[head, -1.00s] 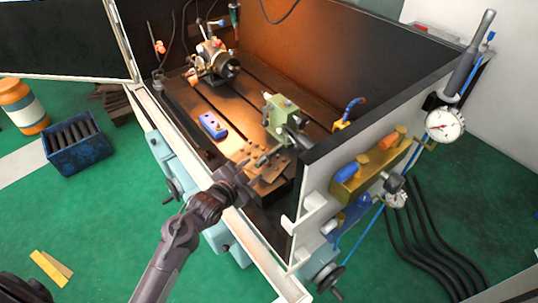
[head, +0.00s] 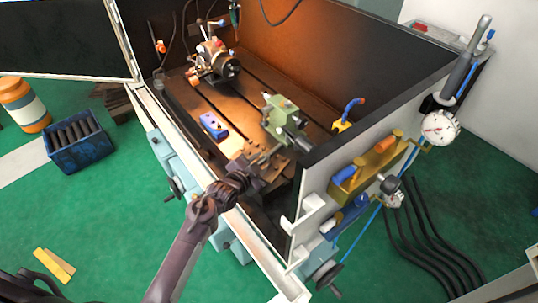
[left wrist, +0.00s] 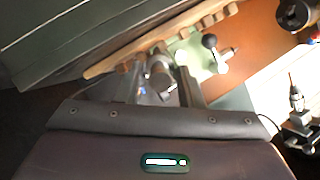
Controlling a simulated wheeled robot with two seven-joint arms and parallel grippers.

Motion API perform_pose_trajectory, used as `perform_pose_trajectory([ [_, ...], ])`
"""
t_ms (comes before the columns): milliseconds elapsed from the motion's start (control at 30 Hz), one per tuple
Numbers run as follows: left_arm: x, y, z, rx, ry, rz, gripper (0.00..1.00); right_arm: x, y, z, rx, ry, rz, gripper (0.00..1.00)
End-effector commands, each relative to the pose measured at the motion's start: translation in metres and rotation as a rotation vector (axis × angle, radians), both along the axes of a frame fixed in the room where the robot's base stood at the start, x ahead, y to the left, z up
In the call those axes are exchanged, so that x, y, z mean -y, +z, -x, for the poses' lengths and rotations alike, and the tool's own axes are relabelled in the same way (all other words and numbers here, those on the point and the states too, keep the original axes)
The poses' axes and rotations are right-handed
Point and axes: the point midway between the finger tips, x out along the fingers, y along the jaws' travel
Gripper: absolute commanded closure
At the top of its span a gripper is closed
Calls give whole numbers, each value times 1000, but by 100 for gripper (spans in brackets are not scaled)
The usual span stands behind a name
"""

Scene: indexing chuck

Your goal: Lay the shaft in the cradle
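My left gripper (head: 254,174) reaches over the machine's front edge, close to the near end of the bed. In the left wrist view its two fingers (left wrist: 160,88) stand apart. A grey cylindrical part (left wrist: 161,74) shows between or just beyond them; I cannot tell whether it touches them. In the head view a short grey rod (head: 265,157) lies just past the fingertips, below the green tailstock (head: 279,110). I cannot tell if it is the shaft. A brown notched strip (left wrist: 150,52) is beyond the fingers; I cannot tell if it is the cradle. My right gripper is out of view.
The indexing chuck (head: 215,62) stands at the bed's far end. A blue block (head: 213,125) lies on the slotted bed. The enclosure's side wall (head: 385,105) rises to the right. A blue crate (head: 80,155) with several dark rods stands on the floor at left.

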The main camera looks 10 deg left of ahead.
Motion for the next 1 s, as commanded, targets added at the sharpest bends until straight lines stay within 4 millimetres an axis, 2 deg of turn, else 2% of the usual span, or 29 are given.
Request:
perform_pose_trajectory([
  [33,0,0,0,0,0,0,74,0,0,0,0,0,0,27],
  [233,0,0,0,-1,1,0,100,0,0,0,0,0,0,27],
  [667,0,8,-1,4,1,1,100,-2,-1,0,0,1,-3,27],
  [867,-1,36,-1,8,0,-1,100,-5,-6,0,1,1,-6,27],
  [1000,0,77,-1,13,0,-2,100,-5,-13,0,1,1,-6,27],
])
